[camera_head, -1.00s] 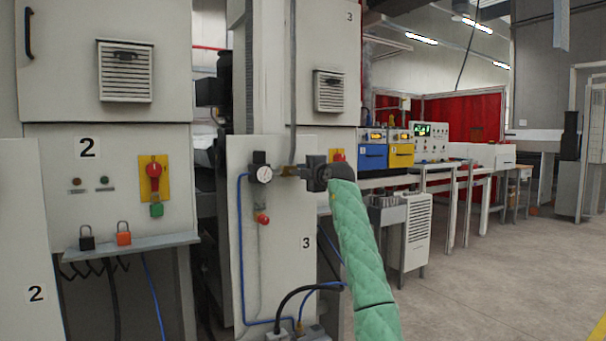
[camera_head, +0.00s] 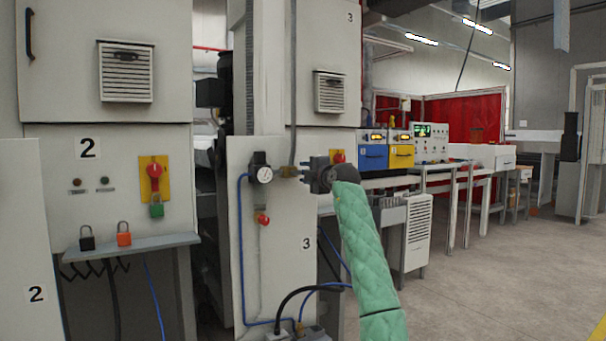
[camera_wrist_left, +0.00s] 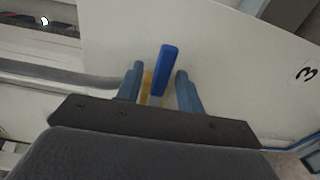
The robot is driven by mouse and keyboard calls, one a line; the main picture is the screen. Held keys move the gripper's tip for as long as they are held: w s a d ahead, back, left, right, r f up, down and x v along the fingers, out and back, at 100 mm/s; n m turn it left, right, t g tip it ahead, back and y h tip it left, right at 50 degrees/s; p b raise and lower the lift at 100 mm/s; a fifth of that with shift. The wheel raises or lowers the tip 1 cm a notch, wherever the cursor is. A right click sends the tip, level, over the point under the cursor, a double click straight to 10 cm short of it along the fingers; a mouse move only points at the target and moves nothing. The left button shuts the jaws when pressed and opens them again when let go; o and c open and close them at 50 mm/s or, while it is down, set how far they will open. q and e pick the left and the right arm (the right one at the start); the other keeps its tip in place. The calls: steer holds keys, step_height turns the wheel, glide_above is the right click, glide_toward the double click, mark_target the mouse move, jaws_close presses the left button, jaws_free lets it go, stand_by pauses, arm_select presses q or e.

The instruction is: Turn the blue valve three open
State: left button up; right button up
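The blue valve handle (camera_wrist_left: 164,70) shows in the left wrist view as a short blue lever on a brass body (camera_wrist_left: 148,84), in front of the white panel marked 3. My left gripper (camera_wrist_left: 159,88) is open, with one finger on each side of the handle and a gap visible on both sides. In the head view, my left gripper (camera_head: 305,173) is at the brass fitting beside the gauge (camera_head: 261,174); the blue handle is hidden there. My right gripper is in neither view.
Panel 3 (camera_head: 275,235) carries a red knob (camera_head: 263,219) and a blue hose (camera_head: 240,250). A red rotary switch (camera_head: 338,156) is just behind my gripper. Panel 2 with padlocks (camera_head: 123,234) stands at left. Floor at right (camera_head: 480,265) is open.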

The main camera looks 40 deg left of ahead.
arm_select(q)
steer(key=shift+v, duration=2.95)
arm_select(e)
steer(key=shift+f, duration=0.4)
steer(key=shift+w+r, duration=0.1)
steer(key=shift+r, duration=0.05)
